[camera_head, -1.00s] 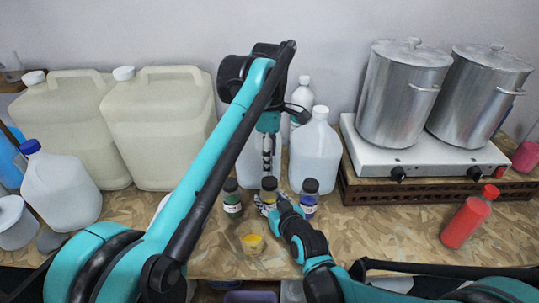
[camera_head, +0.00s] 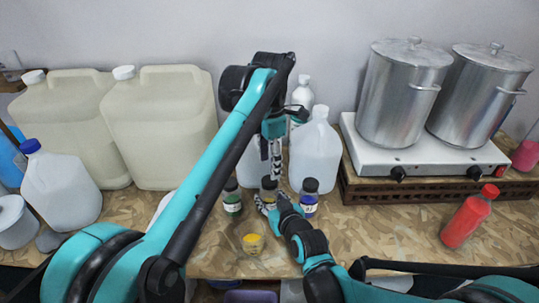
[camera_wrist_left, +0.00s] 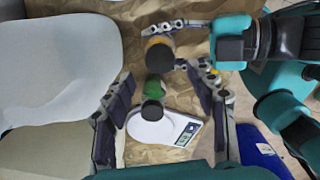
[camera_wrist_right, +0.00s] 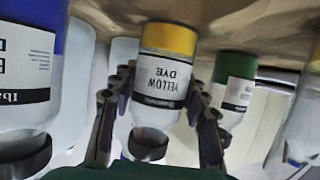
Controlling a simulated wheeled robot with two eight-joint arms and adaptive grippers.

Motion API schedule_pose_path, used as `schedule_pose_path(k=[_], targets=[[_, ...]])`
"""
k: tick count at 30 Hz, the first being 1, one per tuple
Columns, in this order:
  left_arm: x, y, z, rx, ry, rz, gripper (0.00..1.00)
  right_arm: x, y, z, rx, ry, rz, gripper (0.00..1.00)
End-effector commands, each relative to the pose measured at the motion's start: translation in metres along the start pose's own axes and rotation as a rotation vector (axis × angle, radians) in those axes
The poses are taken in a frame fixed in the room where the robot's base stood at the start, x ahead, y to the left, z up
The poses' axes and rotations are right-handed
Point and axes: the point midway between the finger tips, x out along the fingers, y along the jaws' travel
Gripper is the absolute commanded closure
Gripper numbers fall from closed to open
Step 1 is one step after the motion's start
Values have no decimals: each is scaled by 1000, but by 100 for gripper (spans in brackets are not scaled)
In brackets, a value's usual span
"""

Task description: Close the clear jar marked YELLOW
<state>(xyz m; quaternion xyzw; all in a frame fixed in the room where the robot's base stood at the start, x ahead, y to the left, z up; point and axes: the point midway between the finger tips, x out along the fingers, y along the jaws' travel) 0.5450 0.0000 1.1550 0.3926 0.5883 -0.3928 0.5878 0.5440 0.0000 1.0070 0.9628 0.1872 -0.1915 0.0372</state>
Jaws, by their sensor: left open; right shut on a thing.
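The clear jar marked YELLOW (camera_wrist_right: 158,85) holds yellow dye and appears upside down in the right wrist view. My right gripper (camera_wrist_right: 160,105) is shut around its sides. A black lid (camera_wrist_right: 148,146) appears to sit on its neck; how tight it is, I cannot tell. In the head view the jar (camera_head: 268,188) stands on the bench, partly hidden by my right gripper (camera_head: 274,203). My left gripper (camera_head: 272,152) is open just above it, its fingers pointing down. In the left wrist view my left gripper (camera_wrist_left: 160,98) is empty, and the yellow jar's dark lid (camera_wrist_left: 160,56) lies beyond the fingertips.
A green jar (camera_head: 232,197) and a blue jar (camera_head: 309,198) flank the yellow one closely. A cup of yellow powder (camera_head: 252,243) stands in front. White jugs (camera_head: 315,150) stand behind.

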Motion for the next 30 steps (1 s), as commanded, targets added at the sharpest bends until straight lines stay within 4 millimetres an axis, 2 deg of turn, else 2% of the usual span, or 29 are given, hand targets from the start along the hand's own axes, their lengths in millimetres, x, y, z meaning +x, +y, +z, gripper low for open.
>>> schedule_pose_path(k=[3,9,14,23,29,30], targets=[[20,0,0,1,0,0,44,0,0,0,0,0,0,100],[47,0,0,1,1,0,44,0,0,0,0,0,0,100],[57,0,0,2,1,0,44,0,0,0,0,0,0,100],[58,0,0,1,1,0,44,0,0,0,0,0,0,100],[58,0,0,2,1,0,96,0,0,0,0,0,0,100],[58,0,0,2,1,0,96,0,0,0,0,0,0,100]])
